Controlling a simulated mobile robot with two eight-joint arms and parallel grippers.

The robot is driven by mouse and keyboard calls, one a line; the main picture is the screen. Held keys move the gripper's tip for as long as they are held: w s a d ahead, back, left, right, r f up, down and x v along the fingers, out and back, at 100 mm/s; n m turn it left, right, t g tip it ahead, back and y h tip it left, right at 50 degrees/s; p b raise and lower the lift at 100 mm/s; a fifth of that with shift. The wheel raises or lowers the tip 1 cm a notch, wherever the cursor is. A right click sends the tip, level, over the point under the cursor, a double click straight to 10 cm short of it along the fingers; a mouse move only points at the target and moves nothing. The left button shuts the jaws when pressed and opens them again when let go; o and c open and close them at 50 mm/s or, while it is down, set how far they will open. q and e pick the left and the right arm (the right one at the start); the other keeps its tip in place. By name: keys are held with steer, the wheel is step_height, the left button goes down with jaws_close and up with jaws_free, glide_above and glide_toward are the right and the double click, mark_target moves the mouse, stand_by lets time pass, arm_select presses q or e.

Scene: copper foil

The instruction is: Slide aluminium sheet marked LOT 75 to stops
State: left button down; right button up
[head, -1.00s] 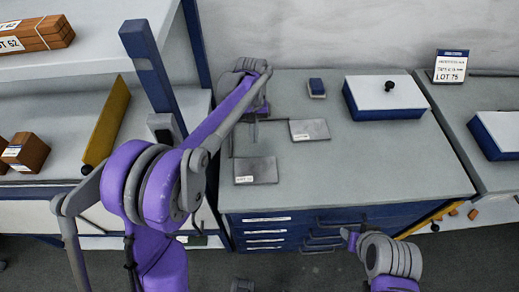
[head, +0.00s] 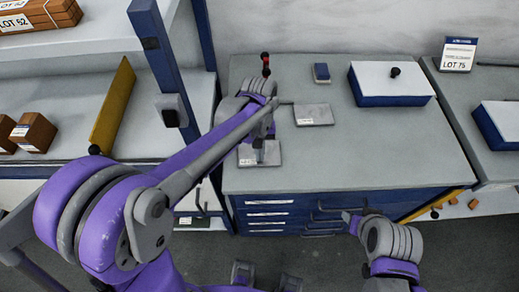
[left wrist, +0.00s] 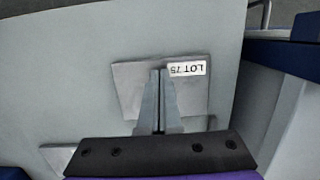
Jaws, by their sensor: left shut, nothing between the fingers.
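The aluminium sheet marked LOT 75 (left wrist: 130,88) is a thin grey plate lying flat on the grey worktop; its white label is upside down in the left wrist view. In the head view this sheet (head: 274,157) lies near the worktop's front left edge, partly covered by my left gripper (head: 258,152). My left gripper (left wrist: 159,73) is shut and empty, its fingertips over the sheet beside the label; I cannot tell whether they touch it. The stops cannot be made out clearly. My right arm shows at the lower right, but its gripper's state is unclear.
A second grey sheet (head: 313,114) lies just behind and to the right. A small blue block (head: 321,72) and a blue box with a white knobbed lid (head: 391,84) stand farther back. A red-and-black handle (head: 265,62) rises behind my left wrist.

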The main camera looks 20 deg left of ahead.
arm_select(q)
steer(key=shift+s+f, duration=0.2)
steer(key=shift+f, duration=0.1)
steer(key=shift+w, duration=0.1)
steer(key=w+a, duration=0.1)
steer(key=w, duration=0.4)
steer(key=w+a, duration=0.2)
steer(key=w, duration=0.3)
steer(key=w+a, duration=0.1)
steer(key=w, duration=0.3)
steer(key=shift+w+a, duration=0.3)
steer(key=shift+w, duration=0.1)
steer(key=shift+r, duration=0.1)
